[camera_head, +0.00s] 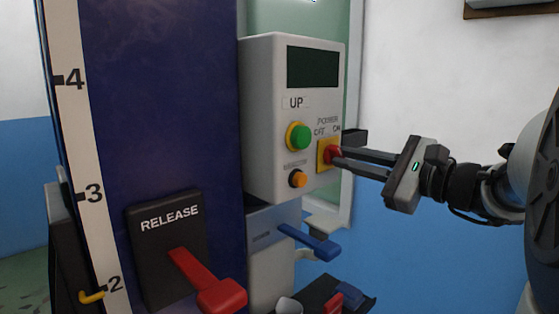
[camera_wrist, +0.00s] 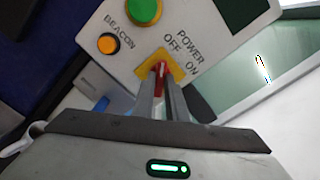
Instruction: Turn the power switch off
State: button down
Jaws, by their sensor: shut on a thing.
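The power switch (camera_head: 331,154) is a red knob on a yellow plate at the lower right of a white control box (camera_head: 262,120). The labels POWER, OFF and ON are above it. My gripper (camera_head: 339,157) comes in from the right and is shut on the red knob. In the wrist view the red power switch (camera_wrist: 160,69) shows between my two fingertips (camera_wrist: 161,80), with the yellow plate around it. The fingers hide part of the knob, and I cannot tell for sure which label it points to.
The box also carries a green UP button (camera_head: 300,137), an orange beacon button (camera_head: 298,179) and a dark screen (camera_head: 312,67). A red release lever (camera_head: 208,282) is on the blue column at left. A blue handle (camera_head: 310,243) juts out below the box.

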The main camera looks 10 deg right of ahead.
jog(key=c, duration=1.8)
grip_release()
jog(key=shift+o, duration=0.2)
jog(key=v, duration=1.7)
jog(key=shift+s+p, duration=0.2)
jog(key=shift+p, duration=0.25)
jog(key=shift+f, duration=0.1)
